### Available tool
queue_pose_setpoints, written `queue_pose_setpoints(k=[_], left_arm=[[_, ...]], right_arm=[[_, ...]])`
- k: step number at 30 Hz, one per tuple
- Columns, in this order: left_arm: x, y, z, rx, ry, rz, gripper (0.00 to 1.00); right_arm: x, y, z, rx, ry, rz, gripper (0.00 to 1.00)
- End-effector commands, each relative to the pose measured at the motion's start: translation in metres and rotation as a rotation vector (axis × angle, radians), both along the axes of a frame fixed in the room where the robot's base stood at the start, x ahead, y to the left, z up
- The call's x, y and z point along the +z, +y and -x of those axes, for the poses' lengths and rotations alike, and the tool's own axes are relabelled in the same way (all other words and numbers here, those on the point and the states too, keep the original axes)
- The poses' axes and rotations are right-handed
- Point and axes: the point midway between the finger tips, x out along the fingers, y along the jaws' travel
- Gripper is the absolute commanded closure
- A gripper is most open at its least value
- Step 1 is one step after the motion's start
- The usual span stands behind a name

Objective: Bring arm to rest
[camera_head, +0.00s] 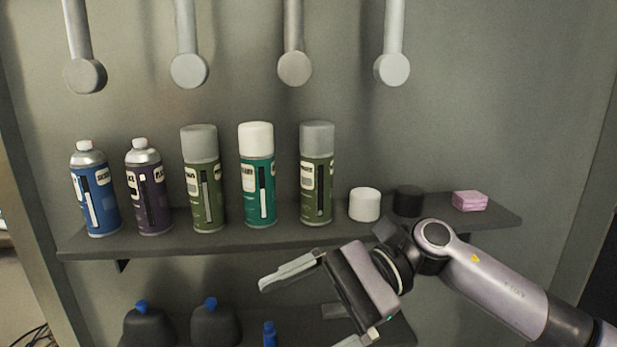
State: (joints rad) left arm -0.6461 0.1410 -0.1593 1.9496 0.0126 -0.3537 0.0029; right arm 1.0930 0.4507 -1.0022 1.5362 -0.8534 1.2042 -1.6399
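My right arm comes in from the lower right, and its gripper (302,314) is in front of and below the upper shelf. Its two fingers are spread wide apart, pointing to the lower left. No object shows between them. The lower finger is partly cut off by the bottom edge of the picture. My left gripper is not in view.
The dark upper shelf (275,237) holds several spray cans (257,180), a white cap (364,205), a black cap (408,201) and a pink block (469,201). Dark bottles (150,328) stand below. Several rods (294,68) with round ends hang above.

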Motion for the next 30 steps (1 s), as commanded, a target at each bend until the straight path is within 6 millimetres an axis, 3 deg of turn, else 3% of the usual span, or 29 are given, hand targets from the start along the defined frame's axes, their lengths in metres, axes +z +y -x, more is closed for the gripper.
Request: queue_pose_setpoints(k=[3,8,12,17,24,30], left_arm=[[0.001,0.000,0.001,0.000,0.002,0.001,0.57],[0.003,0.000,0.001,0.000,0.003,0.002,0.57],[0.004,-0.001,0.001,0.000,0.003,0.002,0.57],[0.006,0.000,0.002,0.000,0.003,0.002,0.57],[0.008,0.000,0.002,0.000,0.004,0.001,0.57],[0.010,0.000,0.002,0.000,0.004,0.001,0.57]], right_arm=[[0.001,0.015,0.004,-0.098,0.295,-0.128,0.00],[0.003,0.019,-0.003,-0.218,0.710,-0.280,0.00],[-0.005,0.009,-0.018,-0.307,1.094,-0.409,0.00],[-0.031,-0.014,-0.038,-0.392,1.548,-0.558,0.00],[-0.107,-0.066,-0.054,-0.471,2.233,-0.817,0.00],[-0.195,-0.118,-0.035,-0.488,2.779,-1.103,0.00]])
